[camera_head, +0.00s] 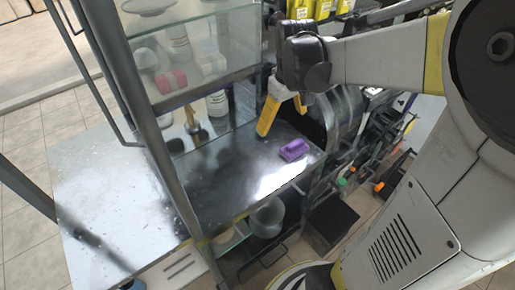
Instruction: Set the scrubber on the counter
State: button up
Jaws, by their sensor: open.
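A small purple scrubber (294,150) lies on the dark, shiny counter (215,187) near its right end. My gripper (283,117) has yellow fingers and hangs above the counter, a little up and left of the scrubber. It is open and apart from the scrubber, with nothing visible between its fingers. The farther finger is partly hidden behind the wrist.
A glass-fronted case (195,60) with bottles stands at the back left, and a dark metal post (150,125) crosses in front. Dark rounded machinery (343,120) borders the counter on the right. A grey pot (267,218) sits on a shelf below. The counter's middle is clear.

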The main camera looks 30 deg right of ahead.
jog(key=s+a+r+t, duration=0.1)
jog(key=s+a+t, duration=0.1)
jog(key=s+a, duration=0.3)
jog(key=s+a+r+m+t, duration=0.1)
jog(key=s+a, duration=0.4)
jog(key=a, duration=0.5)
jog(key=shift+a+r+t+y, duration=0.3)
jog(key=shift+r+t, duration=0.35)
jog(key=shift+t, duration=0.55)
jog(key=shift+w, duration=0.1)
jog(key=shift+c, duration=0.3)
